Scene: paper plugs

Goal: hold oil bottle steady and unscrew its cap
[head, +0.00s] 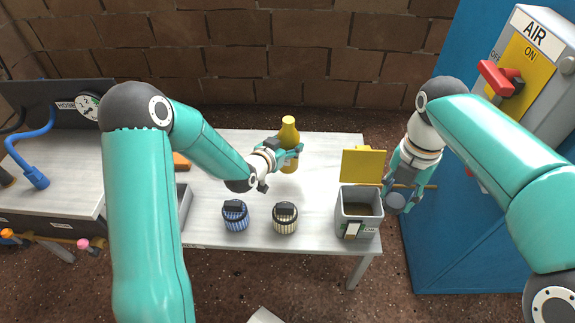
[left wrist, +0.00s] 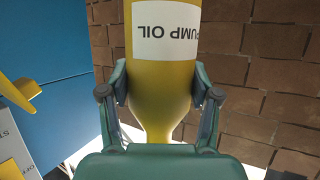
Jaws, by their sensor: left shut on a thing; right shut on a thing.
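The yellow oil bottle (head: 289,133) stands out above the middle of the white table, and I cannot tell whether its base touches it. My left gripper (head: 291,152) is shut around the bottle. In the left wrist view its fingers press both sides of the yellow body (left wrist: 160,90), below a white "PUMP OIL" label (left wrist: 166,32) that appears upside down. The bottle's narrow end runs behind the gripper there, and I cannot make out a separate cap. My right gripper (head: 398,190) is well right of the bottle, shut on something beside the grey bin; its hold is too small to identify.
A grey bin (head: 358,222) with a raised yellow lid (head: 363,165) stands at the table's right edge. A blue-striped jar (head: 235,216) and a cream-striped jar (head: 285,218) stand at the front. The blue cabinet (head: 440,255) and air valve box (head: 530,60) are right.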

